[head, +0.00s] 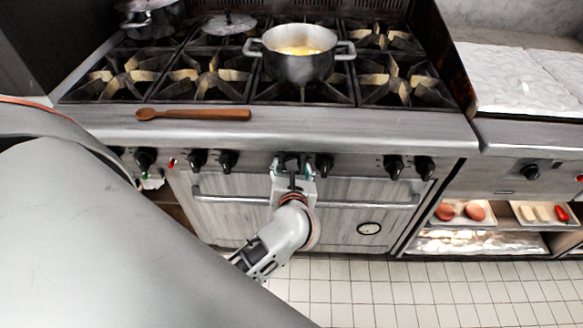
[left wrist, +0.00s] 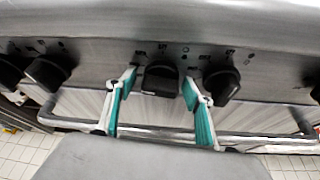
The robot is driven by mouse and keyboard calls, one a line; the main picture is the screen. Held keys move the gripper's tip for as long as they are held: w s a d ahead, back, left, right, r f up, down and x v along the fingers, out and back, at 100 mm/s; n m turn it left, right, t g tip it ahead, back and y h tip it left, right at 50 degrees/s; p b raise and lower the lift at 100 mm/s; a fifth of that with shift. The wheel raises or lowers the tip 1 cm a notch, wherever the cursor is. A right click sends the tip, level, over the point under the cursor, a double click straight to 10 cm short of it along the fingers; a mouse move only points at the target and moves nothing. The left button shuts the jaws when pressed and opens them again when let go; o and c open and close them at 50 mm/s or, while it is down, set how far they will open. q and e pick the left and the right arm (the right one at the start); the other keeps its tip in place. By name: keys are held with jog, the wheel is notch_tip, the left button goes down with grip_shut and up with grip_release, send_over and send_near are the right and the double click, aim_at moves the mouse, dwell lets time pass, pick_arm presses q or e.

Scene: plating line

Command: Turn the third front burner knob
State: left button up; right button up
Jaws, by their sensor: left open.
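A row of black burner knobs runs along the front panel of the range. My left gripper (head: 291,170) is open at the panel, its two teal-padded fingers on either side of one black knob (left wrist: 161,78). In the left wrist view, gaps show between this knob and the fingers, so they do not appear to touch it. My right gripper is not in view.
The oven door handle (head: 352,205) runs below the panel. On the range top are a two-handled pot (head: 297,66) with yellow contents, a lidded pan (head: 229,28) and a wooden spoon (head: 193,115) near the front edge. A lower shelf with food trays (head: 460,222) is at right.

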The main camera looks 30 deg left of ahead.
pick_arm(q)
jog(key=v, duration=0.7)
jog(key=shift+s, duration=0.25)
jog(key=shift+d+r, duration=0.1)
